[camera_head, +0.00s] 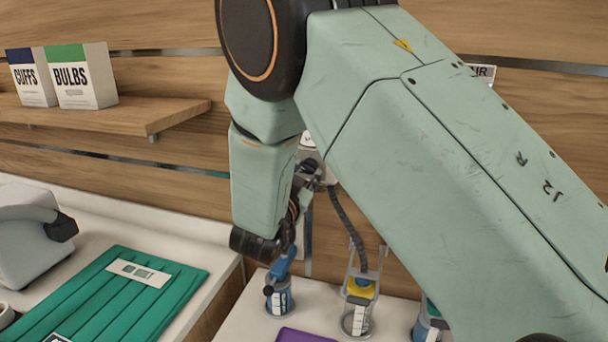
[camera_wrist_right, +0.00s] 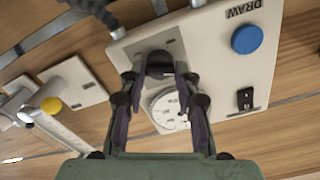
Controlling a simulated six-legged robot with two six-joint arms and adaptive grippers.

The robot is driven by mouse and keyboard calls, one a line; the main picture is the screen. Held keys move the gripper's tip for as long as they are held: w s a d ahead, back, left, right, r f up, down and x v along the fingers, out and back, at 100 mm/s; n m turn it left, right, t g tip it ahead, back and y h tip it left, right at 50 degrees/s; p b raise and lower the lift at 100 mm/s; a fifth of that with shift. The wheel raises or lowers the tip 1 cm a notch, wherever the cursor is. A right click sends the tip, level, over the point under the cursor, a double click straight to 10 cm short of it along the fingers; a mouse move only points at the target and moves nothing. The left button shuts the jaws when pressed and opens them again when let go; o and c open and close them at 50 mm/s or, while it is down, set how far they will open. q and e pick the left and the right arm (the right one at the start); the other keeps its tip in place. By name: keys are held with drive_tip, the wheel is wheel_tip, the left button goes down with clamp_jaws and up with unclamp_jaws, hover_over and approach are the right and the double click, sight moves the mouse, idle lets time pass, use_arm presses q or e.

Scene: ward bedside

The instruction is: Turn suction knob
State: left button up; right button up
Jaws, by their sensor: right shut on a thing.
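My right gripper (camera_wrist_right: 160,78) is shut on a dark knob (camera_wrist_right: 159,60) on a pale wall panel (camera_wrist_right: 215,65) in the right wrist view. The fingers stand on either side of the knob and hide part of it. A round white gauge (camera_wrist_right: 168,106) shows between the fingers on the same panel. In the head view my right gripper (camera_head: 309,172) is small and partly hidden behind my own arm, which also covers most of the panel. My left gripper is not in view.
A blue button (camera_wrist_right: 247,39) and a black switch (camera_wrist_right: 245,98) are on the panel. A blue-topped jar (camera_head: 280,297) and a yellow-topped canister (camera_head: 359,310) stand below. Green folded cloth (camera_head: 120,290) lies left. A shelf (camera_head: 150,112) holds boxes.

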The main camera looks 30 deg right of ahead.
drive_tip(key=shift+f, duration=0.1)
drive_tip(key=shift+c, duration=0.5)
drive_tip(key=shift+m+b, duration=1.05)
drive_tip(key=shift+m, duration=0.05)
clamp_jaws()
drive_tip(key=o, duration=1.1)
unclamp_jaws()
drive_tip(key=shift+o, duration=0.2)
